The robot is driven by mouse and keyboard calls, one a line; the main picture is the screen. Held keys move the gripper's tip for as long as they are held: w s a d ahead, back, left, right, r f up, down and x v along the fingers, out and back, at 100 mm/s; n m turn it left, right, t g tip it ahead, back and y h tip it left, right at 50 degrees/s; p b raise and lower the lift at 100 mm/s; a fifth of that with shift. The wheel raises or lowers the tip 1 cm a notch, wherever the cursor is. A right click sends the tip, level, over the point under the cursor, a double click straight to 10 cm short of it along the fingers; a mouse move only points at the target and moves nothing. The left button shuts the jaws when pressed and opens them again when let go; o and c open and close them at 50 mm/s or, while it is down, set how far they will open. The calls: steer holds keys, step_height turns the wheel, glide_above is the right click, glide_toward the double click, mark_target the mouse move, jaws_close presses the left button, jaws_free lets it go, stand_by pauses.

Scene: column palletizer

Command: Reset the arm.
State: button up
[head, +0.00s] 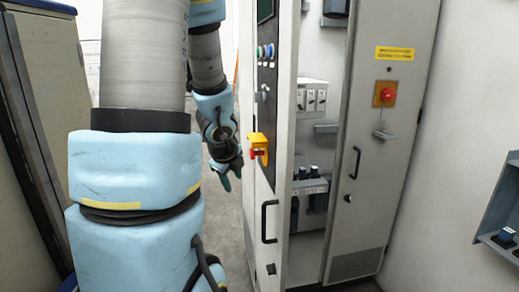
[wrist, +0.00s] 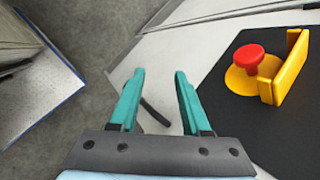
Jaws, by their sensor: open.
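My gripper (wrist: 160,85) shows in the wrist view with its two teal fingers apart and nothing between them. In the head view my gripper (head: 224,172) hangs at the end of my blue and grey arm, just left of the open cabinet door. A red mushroom button (wrist: 248,58) on a yellow base, with a yellow guard beside it, is right of the fingers and apart from them in the wrist view. In the head view its yellow guard (head: 259,141) sticks out from the door, close to my wrist.
The grey cabinet door (head: 285,120) stands open, with a black handle (head: 268,222). A second door (head: 385,150) carries another red button (head: 387,94). A blue-grey shelf (head: 497,210) is at the right wall. A beige cabinet (head: 50,80) stands left. Some floor (head: 222,235) is clear.

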steer(key=s+n+g, duration=0.2)
steer(key=s+n, duration=0.4)
steer(key=n, duration=0.5)
steer(key=s+f+n+g, duration=0.1)
steer(key=s+n+g, duration=0.1)
steer(key=s+n, duration=0.5)
steer(key=d+n, duration=0.1)
steer(key=n, duration=0.4)
steer(key=shift+f+n+g, duration=0.25)
steer(key=shift+n+g, duration=0.05)
steer(key=shift+g, duration=0.1)
